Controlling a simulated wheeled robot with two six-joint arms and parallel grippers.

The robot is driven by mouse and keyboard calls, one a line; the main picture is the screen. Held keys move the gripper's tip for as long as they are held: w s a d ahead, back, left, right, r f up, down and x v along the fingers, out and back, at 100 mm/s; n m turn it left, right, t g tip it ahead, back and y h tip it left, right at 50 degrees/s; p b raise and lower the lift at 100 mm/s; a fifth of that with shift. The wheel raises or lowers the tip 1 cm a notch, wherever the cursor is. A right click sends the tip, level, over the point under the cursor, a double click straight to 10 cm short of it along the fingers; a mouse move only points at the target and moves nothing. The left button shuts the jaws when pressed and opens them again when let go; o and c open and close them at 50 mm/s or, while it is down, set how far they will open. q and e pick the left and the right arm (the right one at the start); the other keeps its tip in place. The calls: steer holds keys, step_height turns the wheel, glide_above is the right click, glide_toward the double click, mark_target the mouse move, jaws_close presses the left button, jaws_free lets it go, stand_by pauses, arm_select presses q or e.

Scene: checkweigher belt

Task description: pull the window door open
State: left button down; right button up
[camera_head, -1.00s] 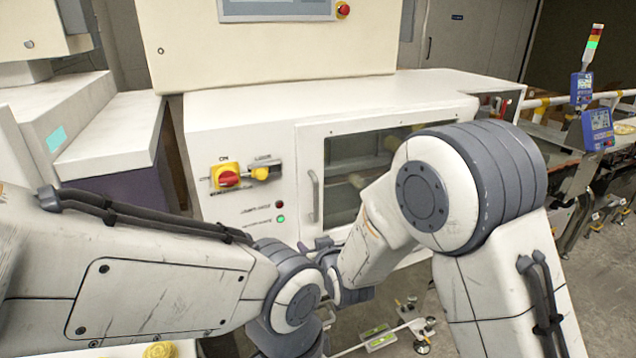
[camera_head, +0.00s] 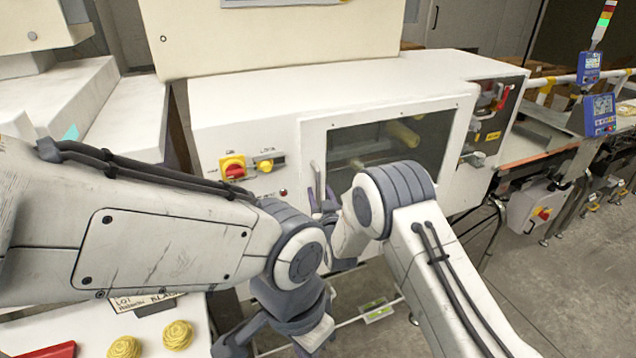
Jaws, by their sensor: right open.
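The window door (camera_head: 452,130) is a white frame around a dark glass pane on the front of the white machine. It looks closed. Its upright handle (camera_head: 315,178) is at the door's left edge. My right gripper (camera_head: 322,199) is open at the lower part of the handle. Its fingers are small in view and partly hidden by my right wrist, so I cannot tell whether they are around the handle or beside it. My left gripper (camera_head: 262,346) points down at the bottom of the view, cut off by the edge; its opening is unclear.
A red and yellow switch (camera_head: 233,168) is on the panel left of the door. Yellow rolls (camera_head: 177,335) and a red item (camera_head: 45,351) lie on a white surface at lower left. A conveyor (camera_head: 545,150) runs off at right. Open floor lies at lower right.

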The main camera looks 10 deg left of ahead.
steer(key=shift+p+x, duration=0.35)
steer(key=shift+x, duration=1.05)
jaws_close()
stand_by(0.5)
